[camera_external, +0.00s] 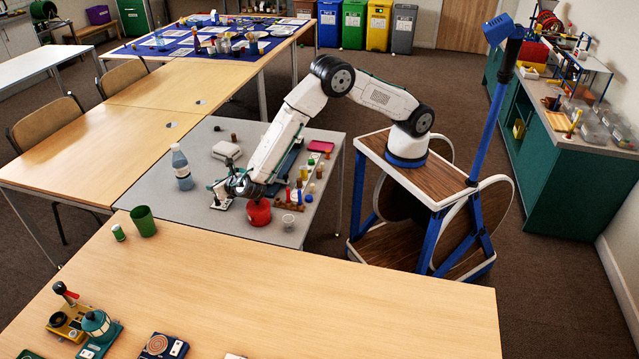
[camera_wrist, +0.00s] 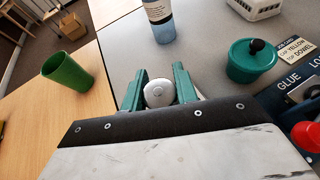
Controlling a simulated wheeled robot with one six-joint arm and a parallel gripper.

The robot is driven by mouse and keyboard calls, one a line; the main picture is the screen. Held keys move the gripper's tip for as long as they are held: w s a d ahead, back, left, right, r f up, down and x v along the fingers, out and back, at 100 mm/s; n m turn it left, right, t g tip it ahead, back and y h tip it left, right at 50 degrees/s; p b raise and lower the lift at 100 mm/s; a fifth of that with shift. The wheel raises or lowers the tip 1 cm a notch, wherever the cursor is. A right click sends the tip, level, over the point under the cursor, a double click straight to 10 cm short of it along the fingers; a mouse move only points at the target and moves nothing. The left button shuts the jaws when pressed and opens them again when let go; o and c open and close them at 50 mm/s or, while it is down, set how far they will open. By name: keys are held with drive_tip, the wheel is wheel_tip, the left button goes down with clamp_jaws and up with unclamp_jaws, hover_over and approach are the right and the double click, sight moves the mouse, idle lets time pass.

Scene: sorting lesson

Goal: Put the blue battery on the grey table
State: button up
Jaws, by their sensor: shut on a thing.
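My gripper (camera_wrist: 158,92) is shut on a pale round-ended thing (camera_wrist: 159,91) with a small raised centre, like a battery's end. Its side is hidden, so I see no blue on it and cannot tell whether it is the blue battery. The grey table (camera_external: 150,206) stands in the middle of the external view, and also lies under and beyond the jaws in the wrist view (camera_wrist: 118,46). In the external view my gripper (camera_external: 219,197) is low over its front part, left of a red pot (camera_external: 258,213). I cannot tell whether the held thing touches the table.
A bottle (camera_external: 182,168) stands beyond the jaws. A teal pot (camera_wrist: 249,64) with a black knob is to their right. Several small items crowd the grey table's right side.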

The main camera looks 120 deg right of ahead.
drive_tip(key=shift+s+d+r+m+g+h, duration=0.25)
drive_tip(key=shift+s+d+r+m+g, duration=0.4)
drive_tip(key=shift+d, duration=5.8)
drive_tip(key=shift+s+d+r+m+g+h, duration=0.3)
drive_tip(key=shift+s+d+g, duration=0.4)
drive_tip(key=shift+d, duration=5.75)
drive_tip(key=shift+t, duration=0.25)
wheel_tip(320, 180, down, 10)
drive_tip(key=shift+s+r, duration=0.1)
drive_tip(key=shift+r, duration=0.15)
drive_tip(key=shift+f, duration=0.2)
drive_tip(key=o, duration=1)
drive_tip(key=shift+o, duration=0.2)
